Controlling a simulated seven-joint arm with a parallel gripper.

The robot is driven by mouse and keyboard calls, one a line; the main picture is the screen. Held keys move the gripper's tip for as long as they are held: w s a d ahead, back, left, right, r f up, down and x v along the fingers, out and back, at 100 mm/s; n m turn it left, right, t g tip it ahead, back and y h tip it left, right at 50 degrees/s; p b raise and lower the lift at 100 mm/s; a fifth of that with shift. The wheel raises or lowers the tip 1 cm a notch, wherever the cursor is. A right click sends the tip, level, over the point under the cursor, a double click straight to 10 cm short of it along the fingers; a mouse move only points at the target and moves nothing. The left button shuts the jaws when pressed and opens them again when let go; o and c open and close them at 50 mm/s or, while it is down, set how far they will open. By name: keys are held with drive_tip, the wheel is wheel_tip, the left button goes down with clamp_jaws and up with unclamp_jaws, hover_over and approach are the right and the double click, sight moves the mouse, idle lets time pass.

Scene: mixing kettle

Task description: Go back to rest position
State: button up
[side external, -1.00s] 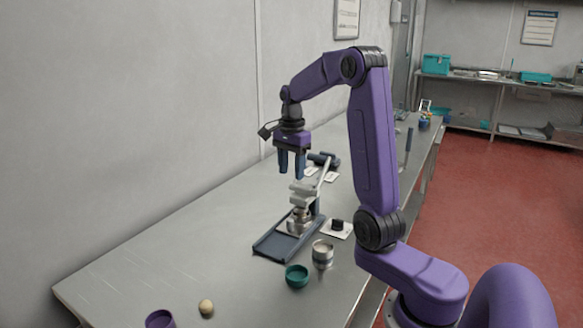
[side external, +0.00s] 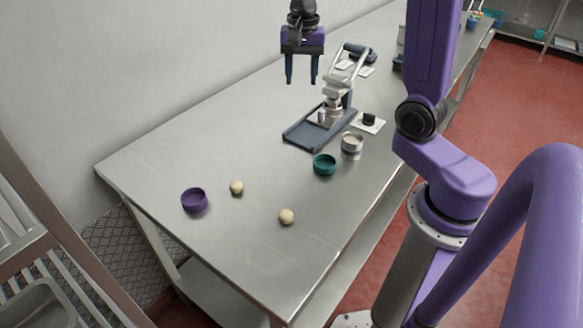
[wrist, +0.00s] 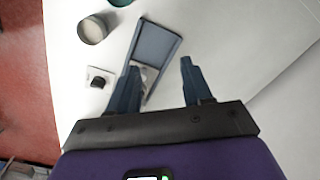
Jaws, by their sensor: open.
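My gripper (side external: 301,80) is open and empty in the side external view. It hangs fingers down above the steel table (side external: 240,110), left of a lever press (side external: 335,95) in the picture and apart from it. In the wrist view my gripper (wrist: 159,65) has its two dark blue fingers spread. The press's dark blue base (wrist: 157,43) lies beyond them, and part of its grey body shows beside the left finger. The rest of the press is hidden by the gripper there.
A metal cup (side external: 352,143), a green bowl (side external: 324,166) and a black knob on a white card (side external: 368,121) stand near the press. A purple bowl (side external: 194,200) and two pale balls (side external: 236,187) (side external: 287,216) lie at the near end. A wall runs along the table's left side.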

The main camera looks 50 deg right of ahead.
drive_tip(key=s+a+f+n, duration=0.1)
drive_tip(key=s+a+n, duration=0.9)
drive_tip(key=a+n, duration=0.2)
drive_tip(key=s+a+f+n, duration=0.1)
drive_tip(key=s+f+n, duration=0.1)
drive_tip(key=s+n, duration=0.9)
drive_tip(key=s, duration=0.4)
drive_tip(key=shift+a+f+n, duration=0.2)
drive_tip(key=shift+a+n, duration=0.1)
drive_tip(key=shift+a, duration=0.1)
